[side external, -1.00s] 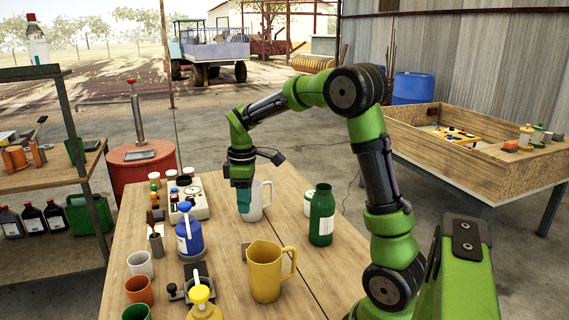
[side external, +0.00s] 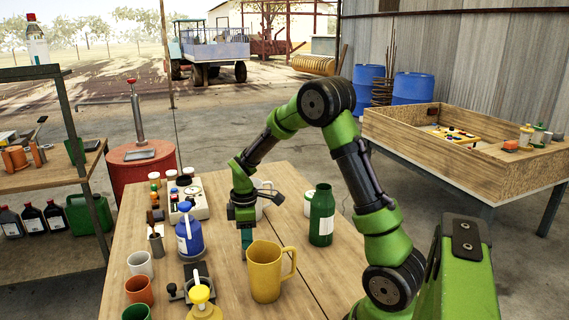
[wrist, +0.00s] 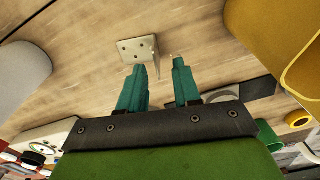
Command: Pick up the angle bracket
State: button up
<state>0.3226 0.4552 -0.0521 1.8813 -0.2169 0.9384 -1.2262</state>
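The angle bracket (wrist: 136,49) is a small pale metal piece with several holes, lying on the wooden table. In the wrist view it is just beyond my fingertips, with its thin upright flange roughly in line with the gap between them. My gripper (wrist: 158,68) has two teal fingers, spread apart with nothing between them. In the side view my gripper (side external: 246,252) points down, low over the table just left of the yellow pitcher. The bracket is mostly hidden there behind the fingers and pitcher.
The yellow pitcher (side external: 265,272) stands close on the right. A blue-and-white bottle (side external: 189,236) stands on the left. A white mug (side external: 262,204) and a green bottle (side external: 321,217) stand behind and to the right. Cups line the table's left side.

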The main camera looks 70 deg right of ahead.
jog(key=f, duration=0.4)
jog(key=shift+w+d+f, duration=0.1)
jog(key=shift+w+f, duration=0.1)
jog(key=shift+f, duration=0.2)
grip_shut()
